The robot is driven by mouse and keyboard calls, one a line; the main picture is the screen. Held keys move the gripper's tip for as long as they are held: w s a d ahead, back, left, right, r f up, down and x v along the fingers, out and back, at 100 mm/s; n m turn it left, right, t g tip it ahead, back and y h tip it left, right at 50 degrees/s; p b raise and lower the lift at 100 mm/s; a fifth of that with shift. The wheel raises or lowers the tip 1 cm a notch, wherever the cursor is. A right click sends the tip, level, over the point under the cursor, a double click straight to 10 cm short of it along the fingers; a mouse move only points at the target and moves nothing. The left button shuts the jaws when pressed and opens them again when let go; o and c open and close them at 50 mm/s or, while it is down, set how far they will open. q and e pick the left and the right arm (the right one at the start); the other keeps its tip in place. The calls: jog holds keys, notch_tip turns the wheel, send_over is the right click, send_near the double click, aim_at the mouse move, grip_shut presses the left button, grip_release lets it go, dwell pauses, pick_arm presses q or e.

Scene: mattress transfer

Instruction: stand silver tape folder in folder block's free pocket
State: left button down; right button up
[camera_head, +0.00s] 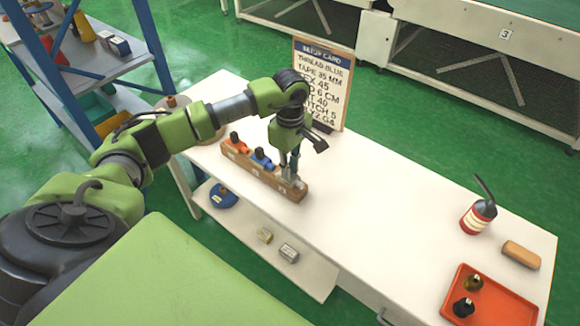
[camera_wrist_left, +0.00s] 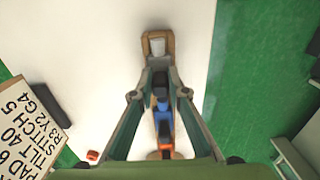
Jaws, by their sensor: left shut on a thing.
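The folder block (camera_head: 232,153) is a long wooden block on the white table. An orange folder (camera_head: 238,143) and a blue folder (camera_head: 262,159) stand in it towards its left end. My left gripper (camera_head: 290,170) points down over the block's right end, shut on the silver tape folder (camera_head: 289,183). The folder is at the block's right-end pocket; its lower part is hidden, so I cannot tell how deep it sits. In the left wrist view the silver folder (camera_wrist_left: 157,47) shows at the block's far end, just beyond the fingers (camera_wrist_left: 160,82). My right gripper is not in view.
A setup card (camera_head: 322,80) stands behind the block. A red-banded oil can (camera_head: 478,216), a tan block (camera_head: 521,254) and a red tray (camera_head: 507,308) with small dark items are at the right. The table middle is clear. A lower shelf (camera_head: 310,275) holds small items.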

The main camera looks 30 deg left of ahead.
pick_arm(q)
jog(key=c, duration=1.9)
grip_release()
notch_tip(320, 180, up, 12)
jog(key=shift+d, duration=0.1)
